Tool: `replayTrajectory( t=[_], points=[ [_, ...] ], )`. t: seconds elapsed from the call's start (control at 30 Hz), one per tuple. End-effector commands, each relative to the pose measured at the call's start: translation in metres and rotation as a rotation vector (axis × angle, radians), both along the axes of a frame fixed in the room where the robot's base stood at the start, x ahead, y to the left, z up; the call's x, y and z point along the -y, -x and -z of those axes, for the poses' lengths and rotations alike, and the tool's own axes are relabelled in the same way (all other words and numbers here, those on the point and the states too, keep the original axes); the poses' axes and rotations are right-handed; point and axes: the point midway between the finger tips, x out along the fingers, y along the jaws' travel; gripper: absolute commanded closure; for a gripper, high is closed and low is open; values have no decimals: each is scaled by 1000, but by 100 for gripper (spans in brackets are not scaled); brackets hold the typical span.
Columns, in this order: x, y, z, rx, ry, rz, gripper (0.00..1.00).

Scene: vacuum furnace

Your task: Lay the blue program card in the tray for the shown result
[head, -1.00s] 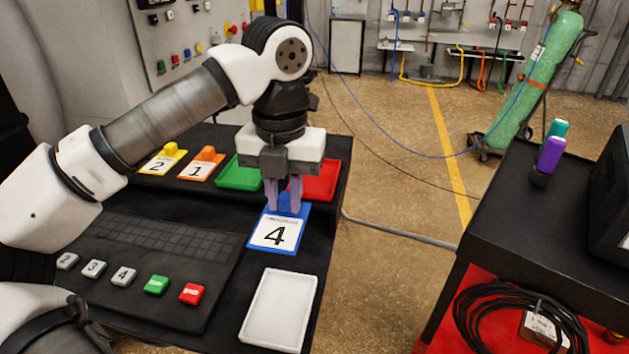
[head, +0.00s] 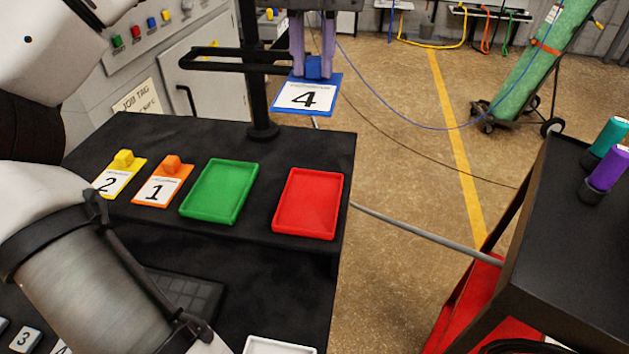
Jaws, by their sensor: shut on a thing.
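The blue program card (head: 306,98), marked 4, hangs in the air at the top of the head view, held by its blue knob. My gripper (head: 314,62) is shut on that knob, with a finger at either side. A green tray (head: 219,191) and a red tray (head: 309,204) lie empty on the black bench, below and nearer than the card. Part of a white tray (head: 278,346) shows at the bottom edge. No shown result is readable in this view.
A yellow card (head: 120,176) marked 2 and an orange card (head: 162,181) marked 1 lie left of the green tray. A black post (head: 256,90) stands at the bench's back edge. A dark cart (head: 570,230) is at right, with open floor between.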

Motion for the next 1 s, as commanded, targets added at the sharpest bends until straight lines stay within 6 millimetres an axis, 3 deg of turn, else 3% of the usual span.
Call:
replayTrajectory(
  t=[0.1, 0.6, 1.0],
  points=[
    [0, 0, 31, -4, 2, 4, 100],
    [0, 1, 136, -4, 2, 3, 100],
    [0, 0, 175, -2, 1, 0, 100]
  ],
)
